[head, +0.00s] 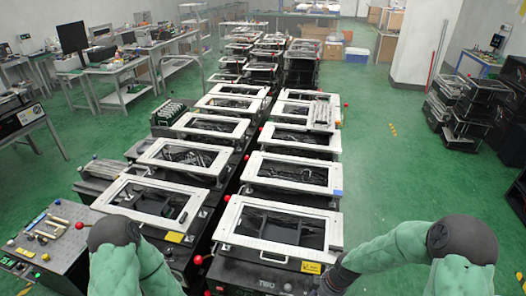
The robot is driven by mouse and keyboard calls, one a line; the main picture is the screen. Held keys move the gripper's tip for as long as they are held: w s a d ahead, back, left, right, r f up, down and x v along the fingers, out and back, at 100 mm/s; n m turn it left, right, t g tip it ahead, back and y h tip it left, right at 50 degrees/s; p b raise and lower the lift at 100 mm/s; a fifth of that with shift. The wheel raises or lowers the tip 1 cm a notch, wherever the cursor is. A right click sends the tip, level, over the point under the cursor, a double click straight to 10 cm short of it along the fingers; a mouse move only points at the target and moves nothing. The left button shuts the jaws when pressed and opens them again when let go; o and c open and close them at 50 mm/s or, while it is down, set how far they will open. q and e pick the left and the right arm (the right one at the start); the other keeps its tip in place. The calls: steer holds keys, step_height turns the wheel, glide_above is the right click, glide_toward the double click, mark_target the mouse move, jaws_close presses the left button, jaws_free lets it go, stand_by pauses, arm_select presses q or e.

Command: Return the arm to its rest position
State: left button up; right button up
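Two rows of black lever fixtures with white-framed lids stand in front of me. The nearest right fixture (277,256) has red ball knobs by its left side, one red knob (197,259) at mid-height and another (207,293) at the bottom edge.
Workbenches with a monitor (72,38) line the left wall. Stacked black fixtures (465,108) stand at the right. The green floor (385,165) right of the rows is open.

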steer(key=s+a+f+m+b, duration=0.2)
steer(key=s+f+m+b, duration=0.1)
steer(key=f, duration=0.4)
steer(key=s+a+f+m+b, duration=0.3)
steer(key=s+f+m, duration=0.2)
steer(key=f, duration=0.1)
steer(key=s+a+f+m+y+b, duration=0.1)
steer(key=s+a+f+m+b, duration=0.2)
steer(key=f, duration=0.4)
steer(key=shift+s+a+f+m+b, duration=0.3)
steer(key=shift+s+m, duration=0.3)
steer(key=shift+s, duration=0.5)
